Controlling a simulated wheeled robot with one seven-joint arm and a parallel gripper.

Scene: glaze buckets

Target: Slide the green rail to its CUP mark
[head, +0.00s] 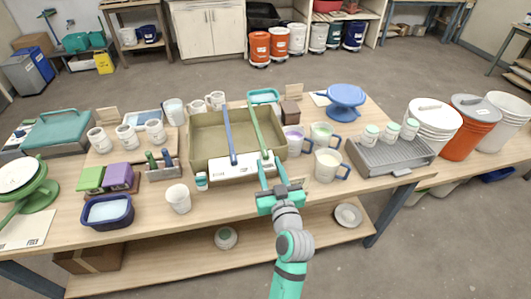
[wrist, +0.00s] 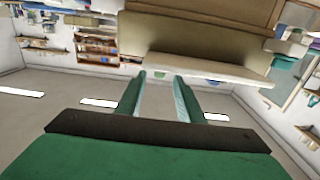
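The green rail (head: 256,130) is a thin bar running front to back across the right part of an olive box (head: 207,128). A blue rail (head: 229,135) runs alongside it to the left. The box's white front panel (head: 232,168) carries small dark print; I cannot read a CUP mark. My gripper (head: 271,163) is at the front panel, just in front of the green rail's near end. In the wrist view my gripper (wrist: 160,85) has its two fingers apart, with nothing visibly held between them. Whether a finger touches the rail is hidden.
Mugs (head: 328,165) stand close to the right of the box, and a white cup (head: 179,198) stands front left. A ribbed grey tray (head: 390,155) with jars lies farther right.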

